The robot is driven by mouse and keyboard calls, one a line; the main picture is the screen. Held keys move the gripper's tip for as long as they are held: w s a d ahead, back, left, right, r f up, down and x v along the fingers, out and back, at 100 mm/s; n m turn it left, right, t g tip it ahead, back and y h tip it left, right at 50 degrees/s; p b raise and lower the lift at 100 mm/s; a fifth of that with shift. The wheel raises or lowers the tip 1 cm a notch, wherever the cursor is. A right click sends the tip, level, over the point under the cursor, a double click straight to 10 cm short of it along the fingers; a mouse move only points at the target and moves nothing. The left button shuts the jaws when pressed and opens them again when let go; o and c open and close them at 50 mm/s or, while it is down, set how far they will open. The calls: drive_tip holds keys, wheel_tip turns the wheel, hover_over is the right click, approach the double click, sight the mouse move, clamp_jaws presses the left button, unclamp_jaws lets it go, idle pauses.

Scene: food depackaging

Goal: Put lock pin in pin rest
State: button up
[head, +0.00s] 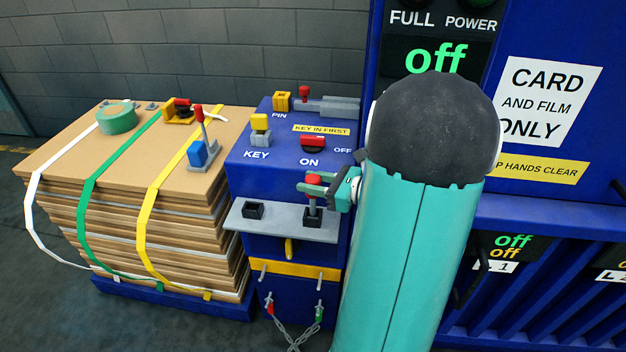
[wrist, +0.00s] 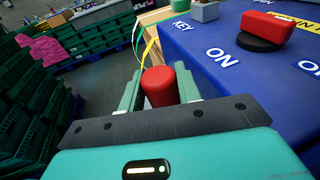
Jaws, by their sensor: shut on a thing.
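My gripper (head: 318,187) is shut on the red-knobbed lock pin (head: 313,180), which stands upright with a grey shaft below the fingers. The shaft's lower end is at the right black socket (head: 313,224) on the grey shelf (head: 282,226); how deep it sits I cannot tell. The left black socket (head: 253,211) looks empty. In the wrist view the red knob (wrist: 159,86) lies between the two green fingers (wrist: 160,92). The shelf is out of sight there.
The blue console behind carries a yellow key (head: 260,124), a red switch (head: 312,143) and another red-knobbed part (head: 305,92) near the PIN label. A strapped cardboard stack (head: 130,175) stands left, with tape (head: 117,118) on top.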

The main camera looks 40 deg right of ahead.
drive_tip(key=shift+f, duration=1.3)
drive_tip(key=o, duration=1.1)
drive_tip(key=shift+r, duration=0.1)
drive_tip(key=shift+r, duration=0.35)
wheel_tip(320, 180, up, 3)
drive_tip(key=shift+f, duration=0.2)
drive_tip(key=s+a+r, duration=0.2)
drive_tip(key=s+r, duration=0.1)
drive_tip(key=s+a+r, duration=0.3)
drive_tip(key=s, duration=0.1)
drive_tip(key=s+a+r, duration=0.3)
drive_tip(key=s, duration=0.1)
drive_tip(key=shift+s+r, duration=0.25)
drive_tip(key=shift+f, duration=0.1)
